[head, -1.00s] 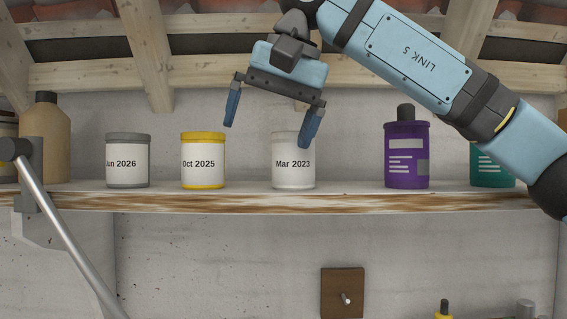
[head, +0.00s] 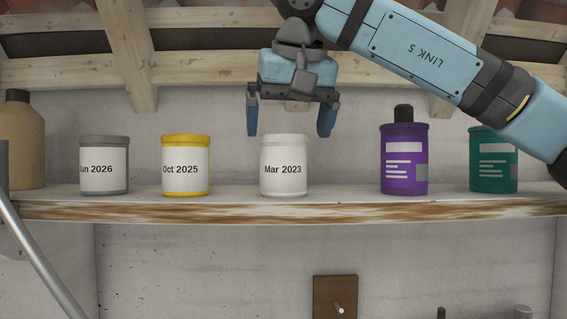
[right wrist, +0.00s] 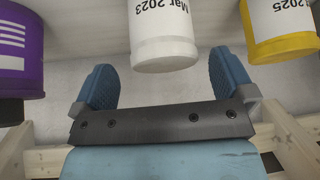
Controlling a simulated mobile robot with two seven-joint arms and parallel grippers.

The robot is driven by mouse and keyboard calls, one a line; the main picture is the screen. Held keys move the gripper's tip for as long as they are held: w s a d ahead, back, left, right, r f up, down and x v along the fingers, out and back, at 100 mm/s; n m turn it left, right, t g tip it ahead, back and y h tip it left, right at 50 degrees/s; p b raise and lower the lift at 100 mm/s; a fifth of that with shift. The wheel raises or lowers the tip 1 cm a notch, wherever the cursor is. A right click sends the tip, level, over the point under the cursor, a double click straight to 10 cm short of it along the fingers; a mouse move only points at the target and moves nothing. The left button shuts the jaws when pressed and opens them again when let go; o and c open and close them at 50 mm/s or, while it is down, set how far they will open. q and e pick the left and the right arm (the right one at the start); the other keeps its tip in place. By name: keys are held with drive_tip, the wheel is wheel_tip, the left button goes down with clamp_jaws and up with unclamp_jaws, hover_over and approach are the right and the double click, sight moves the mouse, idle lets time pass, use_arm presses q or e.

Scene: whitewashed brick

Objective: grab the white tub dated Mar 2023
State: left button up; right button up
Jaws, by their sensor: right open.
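The white tub labelled "Mar 2023" (head: 284,168) stands upright on the shelf in the head view. It also shows upside down in the right wrist view (right wrist: 163,35), ahead of the fingers and between their lines. My right gripper (head: 290,134) is open and empty, pointing down, with its blue fingertips near the height of the tub's lid and spread to either side of it. In the right wrist view the gripper's fingers (right wrist: 166,72) are apart, and no contact with the tub shows. My left gripper is not in view.
A yellow-lidded tub "Oct 2025" (head: 186,166) and a grey-lidded tub "Jun 2026" (head: 104,165) stand to the left. A purple bottle (head: 404,160) and a green one (head: 493,160) stand to the right. The shelf (head: 335,190) is bare beside the white tub; wooden beams (head: 130,55) are above.

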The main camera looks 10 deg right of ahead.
sight(284, 149)
drive_tip(key=p+x, duration=0.1)
drive_tip(key=x, duration=0.3)
drive_tip(key=shift+w+a+f+p, duration=0.1)
drive_tip(key=shift+a+f+p, duration=0.1)
drive_tip(key=shift+p, duration=0.1)
drive_tip(key=shift+w+d+f, duration=0.1)
drive_tip(key=shift+w+f, duration=0.1)
drive_tip(key=shift+f, duration=0.05)
drive_tip(key=shift+s, duration=0.15)
drive_tip(key=shift+c, duration=0.8)
drive_tip(key=shift+r, duration=0.1)
drive_tip(key=c, duration=1)
